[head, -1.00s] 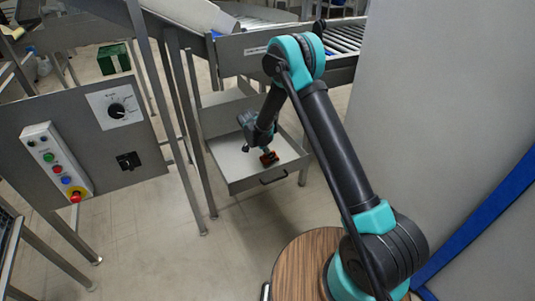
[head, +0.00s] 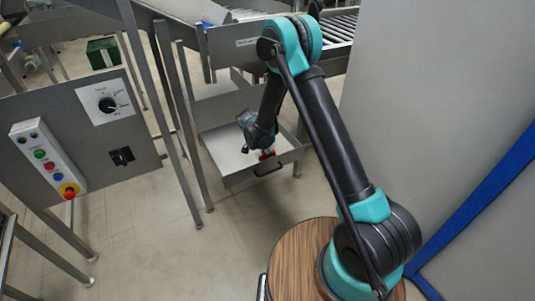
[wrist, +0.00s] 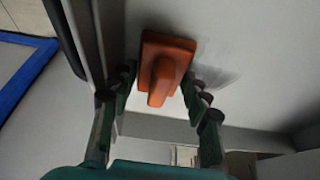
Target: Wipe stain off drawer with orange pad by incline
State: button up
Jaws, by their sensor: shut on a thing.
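The open grey drawer (head: 226,181) sits below the conveyor, with a dark handle on its front. My gripper (head: 262,150) reaches down into it. The gripper (wrist: 158,88) is shut on the orange pad (wrist: 166,62), a flat block with a raised grip between the fingers. In the wrist view the pad is against or just above the pale drawer floor; exact contact is hard to tell. A faint grey smudged stain (wrist: 217,76) lies just right of the pad, partly behind a finger.
A control panel (head: 85,140) with buttons and a dial stands at left. Metal legs (head: 180,140) rise left of the drawer. A roller conveyor (head: 338,30) is behind it. A green crate (head: 103,52) is far left. A grey wall (head: 440,90) stands at right. Floor before the drawer is clear.

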jog(key=shift+s, duration=0.45)
jog(key=shift+c, duration=0.2)
jog(key=shift+w, duration=0.1)
jog(key=shift+o, duration=0.2)
jog(key=shift+w+a+r, duration=0.1)
jog(key=shift+w+a, duration=0.8)
jog(key=shift+w, duration=0.35)
jog(key=shift+w+a+f, duration=0.1)
jog(key=shift+w+a, duration=0.65)
jog(key=shift+w, duration=0.4)
jog(key=shift+w+a+f, duration=0.1)
jog(key=shift+w+a, duration=0.65)
jog(key=shift+w, duration=0.4)
jog(key=shift+w+a+f, duration=0.1)
jog(key=shift+w+a, duration=0.65)
jog(key=shift+w, duration=0.4)
jog(key=shift+s, duration=0.1)
